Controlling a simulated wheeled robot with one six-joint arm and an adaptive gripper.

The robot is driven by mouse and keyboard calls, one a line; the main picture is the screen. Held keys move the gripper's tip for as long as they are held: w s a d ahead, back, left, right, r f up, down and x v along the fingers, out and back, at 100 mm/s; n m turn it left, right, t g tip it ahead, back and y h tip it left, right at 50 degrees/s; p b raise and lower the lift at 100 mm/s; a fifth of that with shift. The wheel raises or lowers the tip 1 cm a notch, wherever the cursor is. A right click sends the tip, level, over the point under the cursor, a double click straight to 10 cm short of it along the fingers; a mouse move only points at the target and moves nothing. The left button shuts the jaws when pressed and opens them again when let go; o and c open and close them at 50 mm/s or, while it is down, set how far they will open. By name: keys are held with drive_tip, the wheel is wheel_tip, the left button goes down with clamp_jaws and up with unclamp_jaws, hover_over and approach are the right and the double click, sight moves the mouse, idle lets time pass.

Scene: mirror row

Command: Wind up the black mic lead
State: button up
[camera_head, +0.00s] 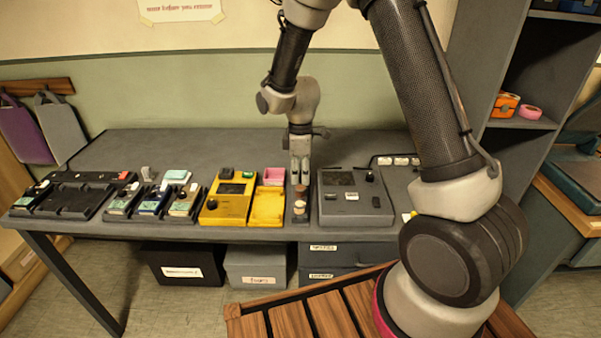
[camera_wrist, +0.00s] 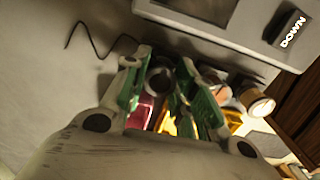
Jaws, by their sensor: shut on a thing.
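My gripper (camera_head: 300,176) is over the grey table, between the open yellow case and a grey desk unit. In the wrist view my gripper (camera_wrist: 166,88) has green-padded fingers closed around part of the black mic lead (camera_wrist: 160,80), which shows as a dark rounded shape between them. A thin black strand of the lead (camera_wrist: 88,38) runs in loose bends over the table from the fingertips to the upper left. The lead's far end and the exact grip are hard to make out.
The yellow case (camera_head: 227,202) is left of my gripper and the grey unit (camera_head: 354,197) right of it. Round tan-topped pieces (camera_head: 300,207) stand in front, near the edge. Small pedals (camera_head: 153,200) and a black tray (camera_head: 76,201) fill the left. The table's back strip is clear.

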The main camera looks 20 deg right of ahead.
drive_tip(key=m, duration=0.9)
drive_tip(key=shift+m, duration=0.4)
drive_tip(key=m, duration=0.3)
drive_tip(key=shift+m, duration=0.3)
drive_tip(key=m, duration=0.5)
drive_tip(key=o, duration=1)
drive_tip(key=shift+o, duration=0.3)
drive_tip(key=shift+o, duration=0.8)
